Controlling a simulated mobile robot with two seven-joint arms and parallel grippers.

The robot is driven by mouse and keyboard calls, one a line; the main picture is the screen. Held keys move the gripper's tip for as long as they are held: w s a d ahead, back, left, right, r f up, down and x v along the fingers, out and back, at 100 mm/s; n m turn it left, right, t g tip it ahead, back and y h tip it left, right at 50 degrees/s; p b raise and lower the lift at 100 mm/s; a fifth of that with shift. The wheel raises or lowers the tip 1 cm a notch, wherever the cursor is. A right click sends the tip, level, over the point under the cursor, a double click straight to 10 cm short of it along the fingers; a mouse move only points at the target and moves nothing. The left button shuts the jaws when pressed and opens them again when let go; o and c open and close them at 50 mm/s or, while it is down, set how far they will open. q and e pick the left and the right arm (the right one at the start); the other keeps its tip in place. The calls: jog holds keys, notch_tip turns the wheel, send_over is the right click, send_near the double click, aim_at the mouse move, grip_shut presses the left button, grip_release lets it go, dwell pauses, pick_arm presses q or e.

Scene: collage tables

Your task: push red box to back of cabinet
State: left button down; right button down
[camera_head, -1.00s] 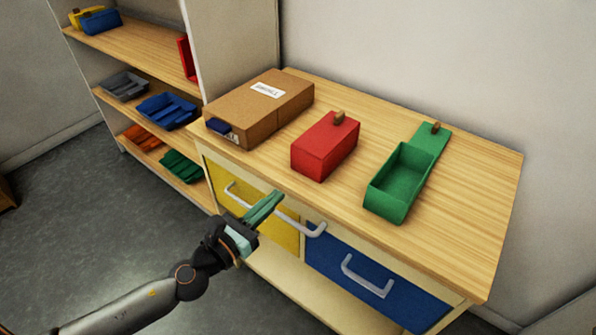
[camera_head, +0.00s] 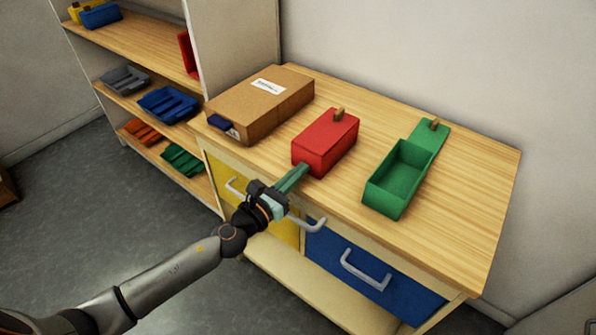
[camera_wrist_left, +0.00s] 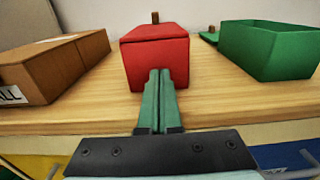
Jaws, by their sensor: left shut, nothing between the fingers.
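The red box (camera_head: 327,139) is closed and stands on the wooden top of the cabinet (camera_head: 460,205), between a cardboard box and a green box. A small brown knob shows on its far end. My left gripper (camera_head: 304,168) is shut and empty, with its green fingertips at the near face of the red box. In the left wrist view, the shut fingers (camera_wrist_left: 159,75) overlap the lower front of the red box (camera_wrist_left: 156,45); I cannot tell for sure whether they touch it. My right gripper is not in view.
The cardboard box (camera_head: 262,100) stands left of the red box, and the open green box (camera_head: 398,178) stands to its right. Bare wood lies behind the red box up to the wall. Yellow and blue drawers (camera_head: 370,285) with handles are below the top. A shelf (camera_head: 140,50) stands at left.

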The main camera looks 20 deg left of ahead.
aim_at(326, 142)
pick_arm(q)
jog(key=shift+x, duration=1.85)
jog(key=shift+s+a, duration=0.1)
jog(key=shift+a, duration=0.05)
